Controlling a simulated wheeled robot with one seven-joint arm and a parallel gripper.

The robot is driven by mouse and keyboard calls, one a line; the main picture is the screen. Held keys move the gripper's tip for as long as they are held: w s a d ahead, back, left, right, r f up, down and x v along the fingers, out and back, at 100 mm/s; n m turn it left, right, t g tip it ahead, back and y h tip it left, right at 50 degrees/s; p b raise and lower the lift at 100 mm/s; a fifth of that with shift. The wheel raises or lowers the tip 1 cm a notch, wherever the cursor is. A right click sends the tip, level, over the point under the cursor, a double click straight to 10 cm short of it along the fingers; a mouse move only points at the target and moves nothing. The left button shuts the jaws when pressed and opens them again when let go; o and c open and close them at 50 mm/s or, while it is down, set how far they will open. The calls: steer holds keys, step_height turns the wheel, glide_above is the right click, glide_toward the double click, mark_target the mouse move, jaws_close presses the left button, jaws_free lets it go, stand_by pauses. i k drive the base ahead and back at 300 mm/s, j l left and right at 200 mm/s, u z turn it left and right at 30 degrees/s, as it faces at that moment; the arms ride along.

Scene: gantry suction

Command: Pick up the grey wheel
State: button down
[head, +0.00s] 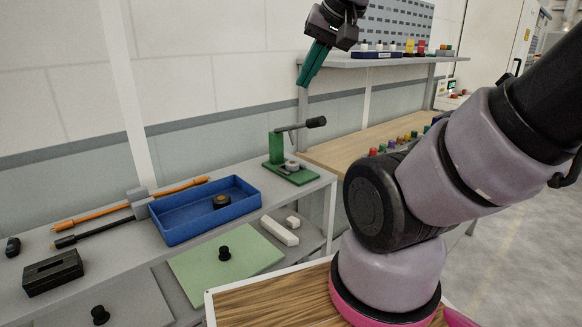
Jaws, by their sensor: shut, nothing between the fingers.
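My gripper (303,84) has teal fingers that point down and are shut and empty. It hangs high at the top middle of the head view, in front of the wall and well above the grey bench. No object is sure to be the grey wheel. A small grey round part (292,166) sits on the green toggle clamp (276,149) at the bench's back right. A dark round part with a tan centre (221,201) lies inside the blue tray (174,235).
A shelf (390,61) with coloured parts stands behind. My arm covers the right side.

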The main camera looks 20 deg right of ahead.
mark_target(291, 166)
steer(key=i+l+z, duration=0.2)
steer(key=l+z, duration=0.3)
steer(key=i+l+z, duration=0.2)
steer(key=z, duration=0.3)
steer(key=i+l, duration=0.05)
steer(key=l, duration=0.1)
